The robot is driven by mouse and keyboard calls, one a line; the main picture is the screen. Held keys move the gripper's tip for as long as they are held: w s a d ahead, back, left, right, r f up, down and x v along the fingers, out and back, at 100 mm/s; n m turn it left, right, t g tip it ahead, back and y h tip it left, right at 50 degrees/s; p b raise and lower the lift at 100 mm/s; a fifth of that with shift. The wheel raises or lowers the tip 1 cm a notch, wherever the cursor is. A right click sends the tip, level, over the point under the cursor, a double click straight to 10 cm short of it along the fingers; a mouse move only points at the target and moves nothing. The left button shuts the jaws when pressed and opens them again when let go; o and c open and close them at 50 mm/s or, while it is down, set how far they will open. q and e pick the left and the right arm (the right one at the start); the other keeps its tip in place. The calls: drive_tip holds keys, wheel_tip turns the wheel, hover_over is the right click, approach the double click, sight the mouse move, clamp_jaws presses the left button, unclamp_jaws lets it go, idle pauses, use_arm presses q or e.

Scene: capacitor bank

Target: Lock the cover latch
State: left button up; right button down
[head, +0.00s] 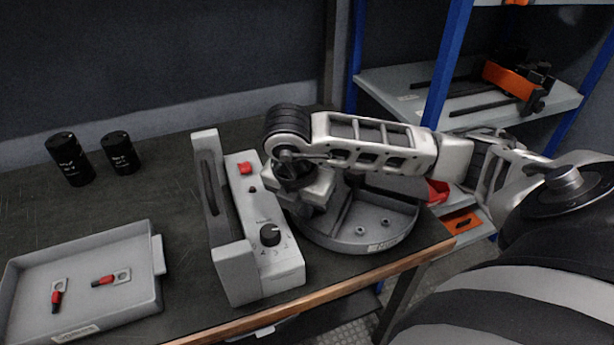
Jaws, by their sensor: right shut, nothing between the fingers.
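The capacitor bank unit (262,225) is a grey box on the bench with a red button, a small dark red spot and a black dial on its sloped top. An upright grey cover-like frame (233,258) with a dark slot runs along its left side. I cannot pick out the latch for certain. My left gripper is not in view.
The round grey tray (345,243) sits near the bench's wooden front edge. Two black capacitors (69,158) (120,152) stand at the back left. A grey rectangular tray (120,312) holds two red-tipped pieces at the front left. A blue-framed shelf (480,103) stands right. Bench between is clear.

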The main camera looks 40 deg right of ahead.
use_arm(q)
drive_tip(key=p, duration=0.2)
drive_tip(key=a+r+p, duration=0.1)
drive_tip(key=p, duration=0.1)
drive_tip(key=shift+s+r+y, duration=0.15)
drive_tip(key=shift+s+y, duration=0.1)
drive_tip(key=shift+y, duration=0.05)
use_arm(e)
drive_tip(key=s+a+r, duration=0.1)
drive_tip(key=a+r, duration=0.4)
drive_tip(key=r, duration=0.4)
drive_tip(key=shift+s+a+r, duration=0.15)
drive_tip(key=shift+s+r, duration=0.1)
drive_tip(key=shift+r, duration=0.15)
